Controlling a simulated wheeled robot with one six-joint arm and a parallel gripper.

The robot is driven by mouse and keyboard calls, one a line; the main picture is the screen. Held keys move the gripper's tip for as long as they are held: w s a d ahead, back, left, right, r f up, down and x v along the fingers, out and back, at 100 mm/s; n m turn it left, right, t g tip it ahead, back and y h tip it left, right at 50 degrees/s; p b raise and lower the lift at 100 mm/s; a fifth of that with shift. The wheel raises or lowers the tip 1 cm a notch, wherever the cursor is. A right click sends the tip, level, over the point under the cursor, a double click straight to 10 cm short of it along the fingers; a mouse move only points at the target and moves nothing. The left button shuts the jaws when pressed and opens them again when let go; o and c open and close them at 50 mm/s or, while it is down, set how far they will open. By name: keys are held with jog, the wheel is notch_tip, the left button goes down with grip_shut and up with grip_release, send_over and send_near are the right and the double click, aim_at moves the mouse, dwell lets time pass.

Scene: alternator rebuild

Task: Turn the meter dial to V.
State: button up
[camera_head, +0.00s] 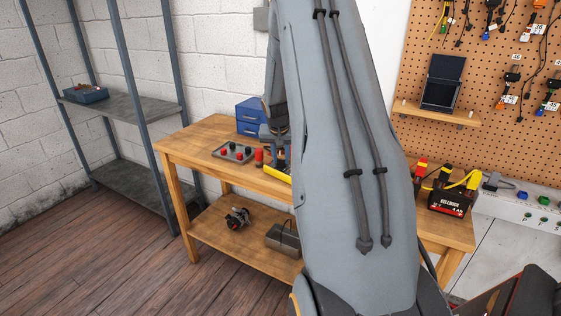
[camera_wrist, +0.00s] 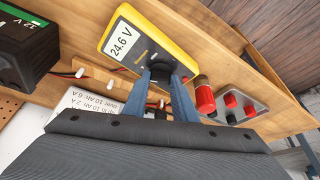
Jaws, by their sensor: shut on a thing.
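The yellow meter (camera_wrist: 170,33) lies on the wooden bench in the wrist view, and its display reads 24.6 V. Its dark dial (camera_wrist: 159,72) is between the tips of my gripper (camera_wrist: 160,80), which is shut on it. The fingers and the dark dial hide the dial's marks, so I cannot tell which setting it points to. In the head view, only a yellow edge of the meter (camera_head: 278,174) shows beside my arm.
A grey tray (camera_wrist: 262,110) with red and black pieces and a red cylinder (camera_wrist: 205,98) are right of my fingers. A black 12 V box (camera_wrist: 25,50) and a printed card (camera_wrist: 88,108) are left. Blue drawers (camera_head: 250,118) stand at the bench's back.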

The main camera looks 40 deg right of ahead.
jog(key=shift+b, duration=0.45)
jog(key=o, duration=1.1)
jog(key=shift+c, duration=0.2)
jog(key=shift+r, duration=0.15)
jog(key=b+v, duration=0.2)
jog(key=v, duration=0.5)
jog(key=shift+a+r, duration=0.2)
jog(key=shift+r, duration=0.05)
jog(key=shift+s, duration=0.1)
